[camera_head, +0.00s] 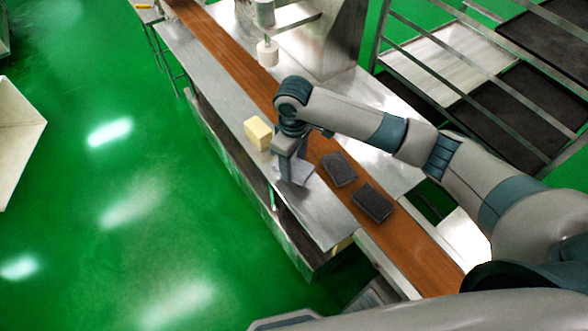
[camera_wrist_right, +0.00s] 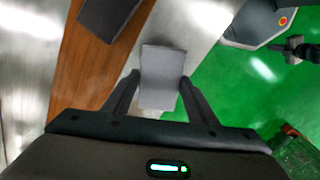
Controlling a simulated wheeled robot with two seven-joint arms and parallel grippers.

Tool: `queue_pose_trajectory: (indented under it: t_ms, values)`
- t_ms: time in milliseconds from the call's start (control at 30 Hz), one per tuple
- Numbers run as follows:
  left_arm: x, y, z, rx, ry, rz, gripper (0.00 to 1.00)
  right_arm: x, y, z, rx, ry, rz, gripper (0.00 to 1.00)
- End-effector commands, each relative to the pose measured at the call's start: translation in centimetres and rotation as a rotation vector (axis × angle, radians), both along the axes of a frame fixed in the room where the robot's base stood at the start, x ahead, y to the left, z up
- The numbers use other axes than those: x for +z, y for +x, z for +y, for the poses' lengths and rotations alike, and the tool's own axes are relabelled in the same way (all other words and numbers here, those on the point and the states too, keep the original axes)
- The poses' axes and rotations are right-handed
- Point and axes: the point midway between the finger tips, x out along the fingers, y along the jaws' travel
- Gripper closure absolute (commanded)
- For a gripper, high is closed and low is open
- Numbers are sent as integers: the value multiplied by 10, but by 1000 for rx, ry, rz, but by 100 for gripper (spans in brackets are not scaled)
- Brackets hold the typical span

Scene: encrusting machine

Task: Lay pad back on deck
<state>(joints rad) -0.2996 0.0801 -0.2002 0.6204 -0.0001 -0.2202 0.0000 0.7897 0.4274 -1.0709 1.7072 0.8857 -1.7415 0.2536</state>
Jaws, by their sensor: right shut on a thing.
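My right gripper (camera_head: 290,165) is above the steel deck (camera_head: 323,216), on the strip left of the brown belt. It is shut on a grey pad (camera_wrist_right: 162,72). In the right wrist view the pad sits between the two fingers (camera_wrist_right: 160,92) and sticks out past their tips. In the head view the pad (camera_head: 299,174) shows pale, partly hidden by the gripper. I cannot tell whether it touches the deck. My left gripper is not in view.
Two dark rectangular pads (camera_head: 338,168) (camera_head: 372,202) lie on the brown belt (camera_head: 415,246), right of the gripper. A pale yellow block (camera_head: 258,133) stands on the deck just left of it. A rack with trays (camera_head: 505,115) stands at the right. The deck's near end is clear.

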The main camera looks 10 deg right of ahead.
Motion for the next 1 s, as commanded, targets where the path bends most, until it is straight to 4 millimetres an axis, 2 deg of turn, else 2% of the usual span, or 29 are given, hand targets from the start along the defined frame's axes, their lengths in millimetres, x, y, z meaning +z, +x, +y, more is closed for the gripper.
queue_pose_trajectory:
  t_ms: [133, 400, 833, 867, 900, 1000]
  values:
    - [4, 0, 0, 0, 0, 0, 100, -8, -1, 0, 0, -1, 3, 69]
    - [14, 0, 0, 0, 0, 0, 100, -37, -1, -1, 0, -1, 1, 69]
    - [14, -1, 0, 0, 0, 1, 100, -43, -1, -1, 0, -1, 1, 69]
    - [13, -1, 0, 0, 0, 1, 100, -43, -1, -1, 0, -1, 1, 40]
    - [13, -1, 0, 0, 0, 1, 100, -42, -1, -1, 0, 0, 0, 31]
    - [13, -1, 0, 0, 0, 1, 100, -42, -1, -1, 0, 0, 0, 29]
